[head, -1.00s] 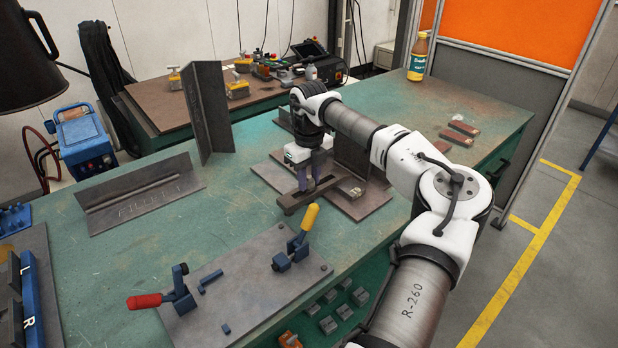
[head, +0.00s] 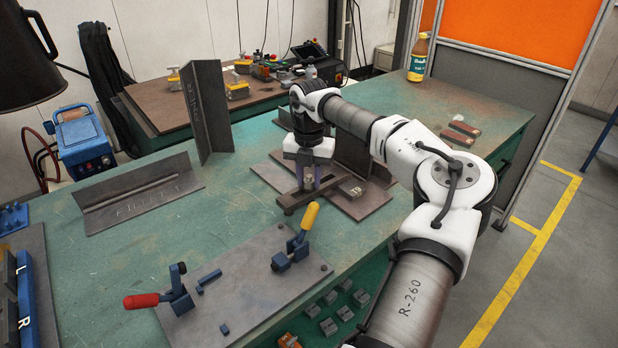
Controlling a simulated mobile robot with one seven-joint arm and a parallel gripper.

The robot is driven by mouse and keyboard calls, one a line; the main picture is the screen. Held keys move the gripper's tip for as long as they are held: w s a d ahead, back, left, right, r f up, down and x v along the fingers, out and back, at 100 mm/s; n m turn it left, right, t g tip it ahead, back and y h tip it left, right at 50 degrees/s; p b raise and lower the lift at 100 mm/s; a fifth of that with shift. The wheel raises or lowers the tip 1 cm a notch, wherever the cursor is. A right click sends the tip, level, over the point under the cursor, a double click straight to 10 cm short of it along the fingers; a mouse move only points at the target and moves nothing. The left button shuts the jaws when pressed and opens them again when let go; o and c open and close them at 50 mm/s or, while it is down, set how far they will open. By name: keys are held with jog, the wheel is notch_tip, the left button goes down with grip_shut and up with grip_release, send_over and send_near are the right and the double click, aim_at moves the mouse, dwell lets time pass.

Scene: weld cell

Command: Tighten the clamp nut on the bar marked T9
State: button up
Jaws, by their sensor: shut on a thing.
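My gripper (head: 308,182) points straight down at the near edge of the dark steel plates, its fingers shut on a small nut-like piece, seen as the clamp nut (head: 308,179), on a dark flat clamp bar (head: 292,204). The bar lies slantwise under the fingers, and they hide part of it. A second short bar (head: 352,188) with a small light marking lies just right of the fingers. The marking is too small to read for certain, and I see no clear T9 on the gripped bar.
An upright steel plate (head: 352,150) stands close behind and right of my gripper. In front, a fixture plate (head: 245,290) carries a yellow-handled (head: 309,216) and a red-handled toggle clamp (head: 141,301). A tall angle piece (head: 207,115) stands at back left.

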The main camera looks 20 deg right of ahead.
jog(key=m, duration=0.4)
jog(key=shift+m+b, duration=0.3)
jog(key=shift+b, duration=0.1)
jog(key=m+b, duration=0.1)
jog(key=m, duration=0.3)
jog(key=shift+m, duration=0.3)
jog(key=m+b, duration=0.1)
jog(key=m, duration=0.3)
jog(key=shift+m, duration=0.3)
jog(key=shift+m+b, duration=0.45)
jog(key=shift+m, duration=1.75)
jog(key=o, duration=1)
notch_tip(320, 180, up, 14)
jog(key=shift+f, duration=0.1)
